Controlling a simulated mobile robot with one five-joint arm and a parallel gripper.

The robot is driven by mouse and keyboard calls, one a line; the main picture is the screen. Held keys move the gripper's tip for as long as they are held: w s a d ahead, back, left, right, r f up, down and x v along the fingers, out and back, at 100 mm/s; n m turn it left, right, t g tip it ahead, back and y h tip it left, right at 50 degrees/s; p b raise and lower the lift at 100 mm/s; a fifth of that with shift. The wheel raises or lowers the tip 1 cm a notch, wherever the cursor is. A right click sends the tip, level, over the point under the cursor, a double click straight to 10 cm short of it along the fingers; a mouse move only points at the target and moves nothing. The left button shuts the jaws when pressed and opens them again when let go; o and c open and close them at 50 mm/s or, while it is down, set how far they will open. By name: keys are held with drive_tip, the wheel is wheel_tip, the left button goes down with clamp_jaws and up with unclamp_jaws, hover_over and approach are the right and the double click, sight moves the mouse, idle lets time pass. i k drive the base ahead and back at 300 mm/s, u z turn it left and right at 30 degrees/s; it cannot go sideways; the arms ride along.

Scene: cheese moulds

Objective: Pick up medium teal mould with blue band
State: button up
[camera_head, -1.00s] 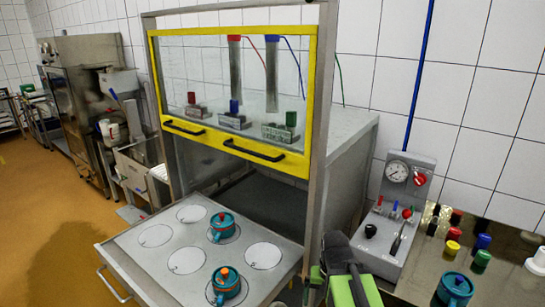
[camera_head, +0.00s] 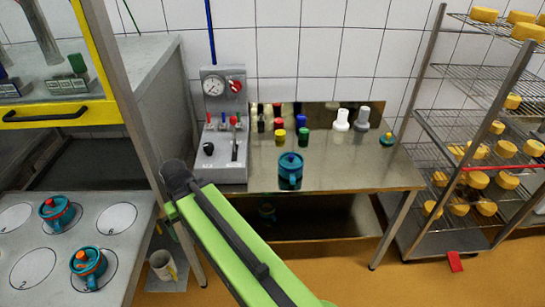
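A teal mould with a blue knob and a dark blue band (camera_head: 290,172) stands upright on the steel table, near the middle of the head view. Two teal moulds with orange or red trim, one farther back (camera_head: 56,212) and one nearer (camera_head: 87,266), stand on the press tray at left. A smaller teal lidded piece (camera_head: 386,140) sits at the table's right end. My green arm reaches up from the bottom, left of the table mould and apart from it. Its dark upper end looks like a joint; my gripper is not visible.
A wire rack of cheeses (camera_head: 490,90) stands at right. A mug (camera_head: 162,265) is low beside the press tray (camera_head: 118,262).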

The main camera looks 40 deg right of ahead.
sight(292, 174)
drive_tip(key=z, duration=1.15)
drive_tip(key=k, duration=0.1)
drive_tip(key=u, duration=2.9)
drive_tip(key=k, duration=0.85)
drive_tip(key=z, duration=1.2)
drive_tip(key=i, duration=1)
drive_tip(key=u, duration=0.05)
